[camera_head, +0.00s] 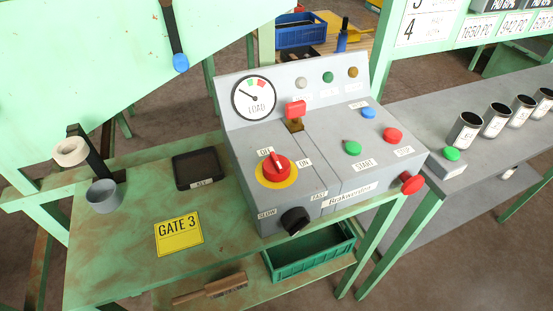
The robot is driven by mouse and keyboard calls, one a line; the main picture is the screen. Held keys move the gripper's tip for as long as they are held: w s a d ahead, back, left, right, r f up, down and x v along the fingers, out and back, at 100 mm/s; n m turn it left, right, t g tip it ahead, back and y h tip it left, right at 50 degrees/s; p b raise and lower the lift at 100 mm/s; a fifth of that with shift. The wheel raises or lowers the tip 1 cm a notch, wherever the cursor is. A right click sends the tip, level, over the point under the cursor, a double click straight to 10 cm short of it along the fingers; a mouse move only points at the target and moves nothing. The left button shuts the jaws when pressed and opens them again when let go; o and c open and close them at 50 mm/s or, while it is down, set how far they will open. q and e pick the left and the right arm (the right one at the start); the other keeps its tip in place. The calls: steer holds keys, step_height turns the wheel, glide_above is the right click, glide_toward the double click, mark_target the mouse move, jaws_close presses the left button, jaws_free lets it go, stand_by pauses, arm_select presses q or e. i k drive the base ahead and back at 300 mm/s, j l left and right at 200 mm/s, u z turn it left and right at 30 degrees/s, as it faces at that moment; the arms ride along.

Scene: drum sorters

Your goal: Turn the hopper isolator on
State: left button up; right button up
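A red rotary switch (276,167) on a yellow round plate (262,181) sits on the sloping front of the grey control console (240,150). An OFF label (265,151) is at its upper left and an ON label (304,162) at its right. The white mark on the red knob points up and slightly left, toward OFF. I cannot read any label naming this switch as the hopper isolator. Neither of my grippers is in view, and nothing covers the switch.
A black knob (295,221) between SLOW and FAST, a red lever (296,109), a green button (352,148) and red mushroom button (412,183) are on the console. A dark tray (197,169) and grey cup (104,196) stand left. The bench around the GATE 3 sign (179,234) is mostly clear.

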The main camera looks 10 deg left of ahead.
mark_target(275, 168)
steer(key=k+j+z, duration=0.45)
steer(key=k+z, duration=0.25)
steer(key=k, duration=0.15)
